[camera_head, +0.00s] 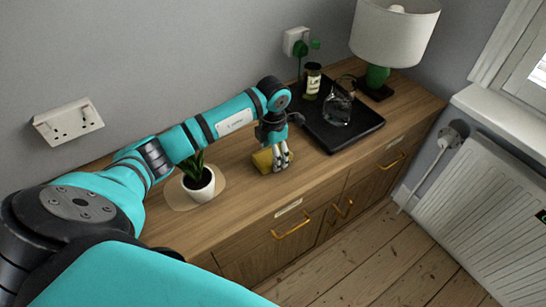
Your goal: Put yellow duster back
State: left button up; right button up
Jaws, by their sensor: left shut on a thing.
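The yellow duster (262,161) is at the top of the wooden sideboard, just left of the black tray. My left gripper (281,166) points down at it with its fingers shut on it. The fingers cover the right part of the duster. Whether the duster touches the wood or is slightly lifted, I cannot tell. My right gripper is not in view.
The black tray (362,137) holds a glass jug (337,108) and a small jar (312,82). A lamp (395,30) stands behind it. A potted plant (198,183) stands on a round mat left of the gripper. The sideboard's (250,205) front strip is clear.

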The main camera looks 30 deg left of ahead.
pick_arm(q)
jog(key=shift+r, duration=0.1)
jog(key=o, duration=1)
jog(key=shift+o, duration=0.2)
notch_tip(320, 180, up, 12)
jog(key=b, duration=0.1)
jog(key=shift+b, duration=0.35)
